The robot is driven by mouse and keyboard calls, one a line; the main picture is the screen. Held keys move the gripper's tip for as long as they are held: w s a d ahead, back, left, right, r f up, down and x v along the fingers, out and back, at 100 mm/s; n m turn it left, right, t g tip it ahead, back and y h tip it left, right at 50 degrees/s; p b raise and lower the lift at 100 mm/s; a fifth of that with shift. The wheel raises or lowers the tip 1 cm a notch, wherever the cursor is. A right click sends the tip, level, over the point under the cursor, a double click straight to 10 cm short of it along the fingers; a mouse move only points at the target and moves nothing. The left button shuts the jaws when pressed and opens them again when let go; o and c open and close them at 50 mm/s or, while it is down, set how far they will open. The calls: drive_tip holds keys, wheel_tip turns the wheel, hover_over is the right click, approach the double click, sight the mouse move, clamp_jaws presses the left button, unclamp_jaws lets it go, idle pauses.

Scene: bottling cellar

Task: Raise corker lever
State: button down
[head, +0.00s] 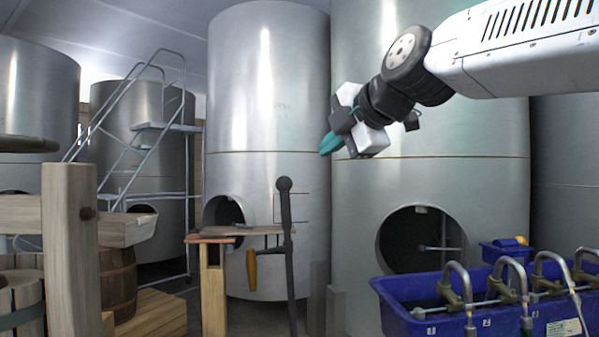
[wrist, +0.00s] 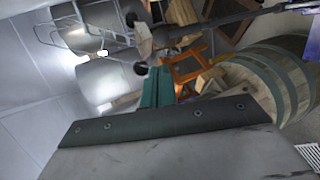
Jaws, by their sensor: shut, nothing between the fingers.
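The corker lever (head: 288,245) is a dark bar with a round black knob at its top end, standing nearly upright in the head view. Its lower end runs to the bottom edge of the picture. My gripper (head: 329,145) has teal fingers and is up to the right of and above the knob, apart from it. The fingers are shut and empty. In the wrist view, the teal fingers of my gripper (wrist: 157,88) show at the middle. A dark rod, which looks like the lever (wrist: 225,27), crosses beyond them, with a black knob near its left end.
Blue crate (head: 420,324) with curved metal spouts stands at lower right. A small wooden bench (head: 213,285) stands left of the lever. A wooden post (head: 70,255) and a barrel (head: 117,280) are at left. Large steel tanks (head: 268,100) fill the back.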

sight(288, 181)
drive_tip(key=x, duration=1.4)
